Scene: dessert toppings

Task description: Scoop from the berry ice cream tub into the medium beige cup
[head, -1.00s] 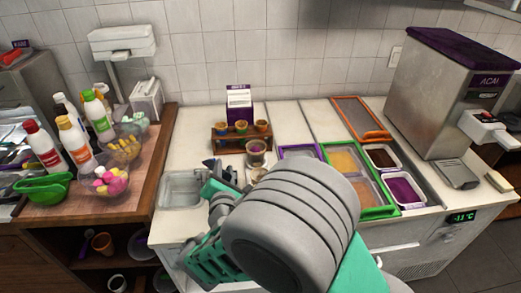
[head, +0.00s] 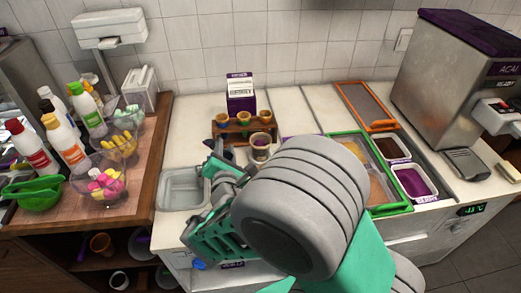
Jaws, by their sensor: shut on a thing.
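The tub of purple ice cream (head: 413,182), which looks like the berry one, sits open in the counter at the right. A beige cup (head: 261,148) with something purple inside stands on the counter in front of the small cup rack. I cannot be sure that it is the medium one. My gripper (head: 220,166) is left of this cup, above the counter near the sink, and far from the tub. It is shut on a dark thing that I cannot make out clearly. My own arm hides much of the gripper and the counter below the cup.
A wooden rack (head: 230,130) with small cups stands before a purple-and-white box (head: 240,93). A brown tub (head: 391,149), a green-framed lid (head: 408,205) and an orange-framed lid (head: 381,125) lie near the berry tub. A sink (head: 183,188) is at left.

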